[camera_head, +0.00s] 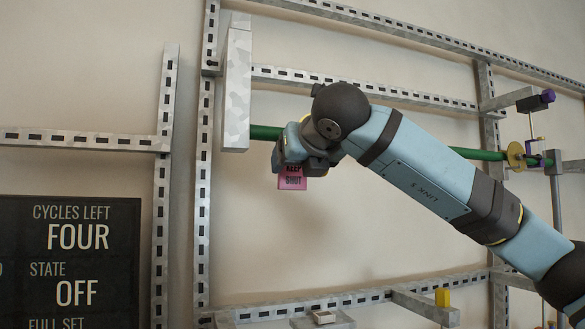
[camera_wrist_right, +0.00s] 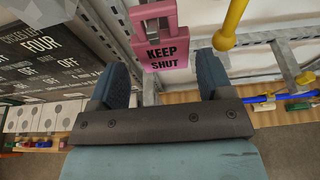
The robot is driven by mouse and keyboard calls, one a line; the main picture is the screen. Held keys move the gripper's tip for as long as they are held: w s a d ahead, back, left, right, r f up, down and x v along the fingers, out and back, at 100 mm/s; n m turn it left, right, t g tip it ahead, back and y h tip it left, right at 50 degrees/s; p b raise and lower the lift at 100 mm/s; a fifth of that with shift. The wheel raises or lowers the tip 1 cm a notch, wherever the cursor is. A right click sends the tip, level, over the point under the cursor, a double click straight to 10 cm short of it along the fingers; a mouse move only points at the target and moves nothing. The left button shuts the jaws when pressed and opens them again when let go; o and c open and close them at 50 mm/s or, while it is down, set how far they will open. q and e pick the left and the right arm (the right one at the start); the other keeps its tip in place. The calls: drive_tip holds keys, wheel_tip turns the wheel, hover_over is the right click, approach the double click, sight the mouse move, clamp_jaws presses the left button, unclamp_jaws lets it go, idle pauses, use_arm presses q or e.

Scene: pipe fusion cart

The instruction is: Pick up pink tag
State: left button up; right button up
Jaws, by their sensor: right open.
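The pink tag (camera_head: 292,183), lettered KEEP SHUT, hangs below my right gripper (camera_head: 288,152) in the head view, its upper part hidden by the gripper. In the right wrist view the pink tag (camera_wrist_right: 162,52) hangs upright from a pink upper part. There my right gripper (camera_wrist_right: 161,70) is open, with one blue finger on each side of the tag. The tag appears just beyond the fingertips, and I see no finger touching it. My left gripper is not in view.
A green pipe (camera_head: 267,132) runs behind my right gripper. A grey upright block (camera_head: 237,90) stands left of it. A yellow rod with a rounded end (camera_wrist_right: 230,25) is close to the right finger. A dark status board (camera_head: 70,260) is at lower left.

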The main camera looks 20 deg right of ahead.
sight(294, 169)
drive_tip(key=p+x, duration=0.1)
drive_tip(key=x, duration=0.3)
drive_tip(key=shift+w+d+f, duration=0.1)
drive_tip(key=shift+w+d, duration=0.1)
drive_tip(key=shift+w, duration=0.05)
drive_tip(key=shift+s, duration=0.1)
drive_tip(key=c, duration=0.7)
